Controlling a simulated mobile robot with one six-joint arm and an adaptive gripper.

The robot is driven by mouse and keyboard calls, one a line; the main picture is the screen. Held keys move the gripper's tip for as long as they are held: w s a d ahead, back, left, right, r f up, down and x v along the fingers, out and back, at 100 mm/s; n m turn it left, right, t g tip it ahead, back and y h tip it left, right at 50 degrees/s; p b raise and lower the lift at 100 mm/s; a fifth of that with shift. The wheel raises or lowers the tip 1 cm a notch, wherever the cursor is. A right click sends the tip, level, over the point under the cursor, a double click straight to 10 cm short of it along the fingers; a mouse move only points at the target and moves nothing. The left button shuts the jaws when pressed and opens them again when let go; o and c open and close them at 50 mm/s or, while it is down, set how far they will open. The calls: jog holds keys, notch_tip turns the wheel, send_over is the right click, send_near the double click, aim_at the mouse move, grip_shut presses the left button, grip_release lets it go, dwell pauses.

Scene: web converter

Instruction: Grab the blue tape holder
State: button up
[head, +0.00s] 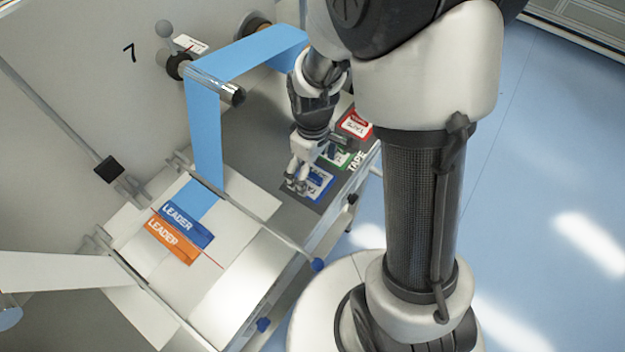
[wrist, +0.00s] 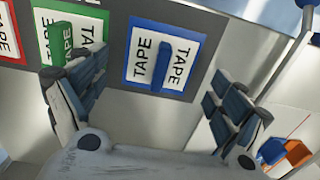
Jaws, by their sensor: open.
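The blue tape holder (wrist: 161,62) is a blue bar on a white, blue-bordered plate marked TAPE, in the upper middle of the wrist view. In the head view its blue and white plate (head: 320,184) shows beside my gripper (head: 298,184), partly covered by it. My gripper (wrist: 155,82) is open, with fingers wide apart at left and right in the wrist view. The blue bar lies in the gap between them, beyond the fingertips. Nothing is held. I cannot tell the exact distance to the bar.
The green tape holder (wrist: 76,54) is beside the blue one, close to my left finger in the picture. A red plate (head: 355,124) lies farther along. Blue web hangs over a roller (head: 216,84). LEADER strips (head: 188,224) lie on the white table left of my gripper.

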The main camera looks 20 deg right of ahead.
aim_at(312, 178)
notch_tip(312, 178, down, 2)
jog(key=shift+f, duration=0.25)
jog(key=shift+c, duration=0.4)
jog(key=shift+s, duration=0.1)
grip_shut()
dwell(0.6)
